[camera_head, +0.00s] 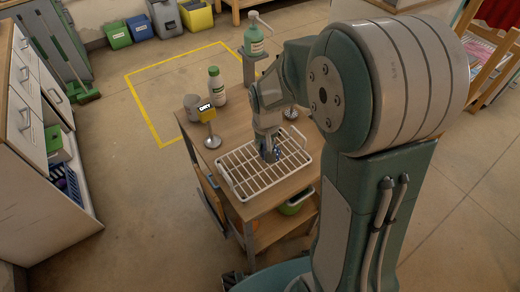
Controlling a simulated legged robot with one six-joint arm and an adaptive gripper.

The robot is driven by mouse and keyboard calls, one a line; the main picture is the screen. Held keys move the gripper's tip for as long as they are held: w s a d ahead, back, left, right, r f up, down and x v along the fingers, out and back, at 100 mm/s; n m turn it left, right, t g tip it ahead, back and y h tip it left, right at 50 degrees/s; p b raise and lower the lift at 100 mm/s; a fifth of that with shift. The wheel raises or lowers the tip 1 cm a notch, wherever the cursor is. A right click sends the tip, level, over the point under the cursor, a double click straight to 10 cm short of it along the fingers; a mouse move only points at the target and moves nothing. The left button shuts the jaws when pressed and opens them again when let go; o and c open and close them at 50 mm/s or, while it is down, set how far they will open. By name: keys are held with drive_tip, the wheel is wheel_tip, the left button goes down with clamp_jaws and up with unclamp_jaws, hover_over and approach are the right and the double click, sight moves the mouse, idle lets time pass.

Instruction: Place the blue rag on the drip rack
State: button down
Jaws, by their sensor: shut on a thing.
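My gripper (268,145) points down over the white wire drip rack (238,180) on the wooden cart. It is shut on the blue rag (272,154), a small dark blue bit of which shows at the fingertips. The rag is at the upper right part of the rack. I cannot tell whether it touches the wires. Most of the rag and the fingertips are too small to make out clearly.
Behind the rack stand a yellow "DRY" sign (207,114) on a metal stand, a white bottle (216,86) with a green cap, and a grey cup (192,107). A green pump bottle (254,40) stands farther back. A drawer cabinet (40,150) is at left.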

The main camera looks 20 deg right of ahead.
drive_tip(key=w+f, duration=0.2)
drive_tip(key=shift+w+a+f, duration=0.15)
drive_tip(key=shift+a+f, duration=0.2)
drive_tip(key=shift+f, duration=0.05)
drive_tip(key=shift+w+f, duration=0.1)
drive_tip(key=shift+f, duration=1.55)
drive_tip(key=shift+f, duration=0.15)
drive_tip(key=shift+c, duration=2.3)
unclamp_jaws()
